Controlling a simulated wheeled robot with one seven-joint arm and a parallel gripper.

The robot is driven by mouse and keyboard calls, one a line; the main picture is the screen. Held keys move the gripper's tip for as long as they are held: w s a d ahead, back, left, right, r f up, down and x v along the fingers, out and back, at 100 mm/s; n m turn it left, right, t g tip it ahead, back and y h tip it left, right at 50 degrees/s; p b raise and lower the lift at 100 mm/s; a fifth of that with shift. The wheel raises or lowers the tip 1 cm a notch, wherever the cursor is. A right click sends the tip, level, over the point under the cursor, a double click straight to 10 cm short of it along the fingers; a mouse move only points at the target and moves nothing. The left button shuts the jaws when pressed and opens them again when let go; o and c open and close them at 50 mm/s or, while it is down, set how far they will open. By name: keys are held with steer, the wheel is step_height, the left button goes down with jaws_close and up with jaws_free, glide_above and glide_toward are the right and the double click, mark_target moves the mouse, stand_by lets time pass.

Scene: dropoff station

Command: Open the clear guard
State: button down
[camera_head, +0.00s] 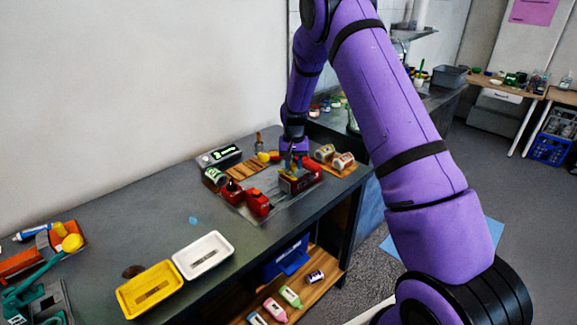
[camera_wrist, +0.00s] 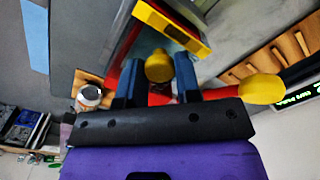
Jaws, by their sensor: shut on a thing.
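A red device with a yellow frame (camera_wrist: 172,25) fills the upper middle of the wrist view. In the head view the red device (camera_head: 302,183) stands near the right end of the workbench, under my gripper (camera_head: 289,161). A pale, see-through panel, perhaps the clear guard (camera_wrist: 146,45), shows beside the yellow frame; its edges are hard to make out. A rounded yellow knob (camera_wrist: 158,68) sits between the two dark blue fingers of my gripper (camera_wrist: 157,62), which are shut on it. Whether the guard is raised cannot be told.
A larger yellow knob (camera_wrist: 262,88) sticks out close to the right finger. Red items (camera_head: 257,202), a green-labelled can (camera_head: 214,177), a slatted wooden rack (camera_head: 240,171) and rolls on a board (camera_head: 343,161) crowd around. White (camera_head: 222,238) and yellow (camera_head: 127,297) trays lie nearer, left.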

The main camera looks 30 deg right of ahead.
steer(key=c, duration=0.8)
jaws_free()
steer(key=shift+r, duration=0.1)
step_height(320, 180, up, 11)
steer(key=shift+f, duration=0.2)
